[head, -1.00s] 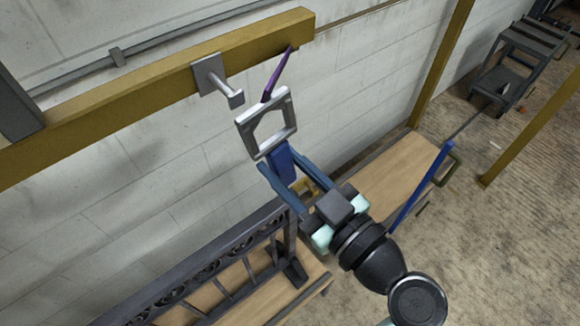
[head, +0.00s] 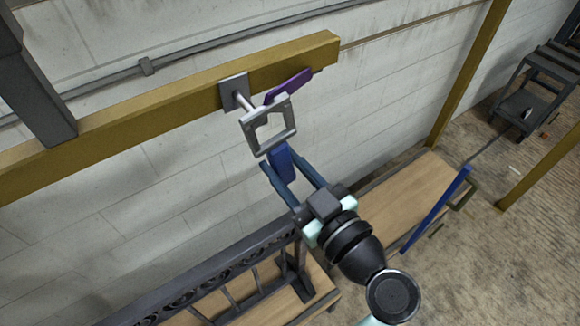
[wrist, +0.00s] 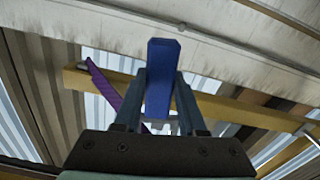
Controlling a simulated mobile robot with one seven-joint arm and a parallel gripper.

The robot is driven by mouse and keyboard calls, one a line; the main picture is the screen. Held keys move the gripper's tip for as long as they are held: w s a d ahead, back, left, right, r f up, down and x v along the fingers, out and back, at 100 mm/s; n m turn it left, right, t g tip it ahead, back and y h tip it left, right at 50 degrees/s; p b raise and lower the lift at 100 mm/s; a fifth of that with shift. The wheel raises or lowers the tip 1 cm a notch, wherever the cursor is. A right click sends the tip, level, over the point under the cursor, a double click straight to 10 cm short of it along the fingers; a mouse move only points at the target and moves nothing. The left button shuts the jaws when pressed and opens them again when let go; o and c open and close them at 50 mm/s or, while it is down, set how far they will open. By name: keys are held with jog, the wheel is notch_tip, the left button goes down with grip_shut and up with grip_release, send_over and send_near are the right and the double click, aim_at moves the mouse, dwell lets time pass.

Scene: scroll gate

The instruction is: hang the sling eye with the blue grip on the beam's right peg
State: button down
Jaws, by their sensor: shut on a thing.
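The sling eye (head: 289,117), a grey squarish metal frame with an opening, has a blue grip (head: 281,163) below it and a purple strap (head: 290,86) at its top. My gripper (head: 282,161) is shut on the blue grip, which also shows upright between the fingers in the wrist view (wrist: 159,80). The peg (head: 244,102) stands out from a grey plate near the beam's right end. The eye's upper left corner overlaps the peg's tip in the head view, so I cannot tell whether the peg is inside the opening. In the wrist view the grip hides most of the eye.
The yellow beam (head: 150,112) runs along a pale block wall. A blue bar (head: 437,208) leans at the right. A dark cart (head: 525,100) is far right.

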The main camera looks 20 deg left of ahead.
jog(key=shift+f+b+x, duration=0.1)
jog(key=shift+f+x, duration=0.1)
jog(key=shift+x, duration=0.75)
jog(key=shift+f+b+x, duration=0.1)
jog(key=shift+f+x, duration=0.1)
jog(key=shift+x, duration=0.75)
jog(key=shift+f+b+x, duration=0.1)
jog(key=shift+f+x, duration=0.1)
jog(key=shift+x, duration=0.8)
jog(key=shift+c, duration=2)
grip_release()
jog(key=shift+o, duration=1.2)
jog(key=shift+f+b, duration=0.1)
jog(key=shift+b, duration=0.2)
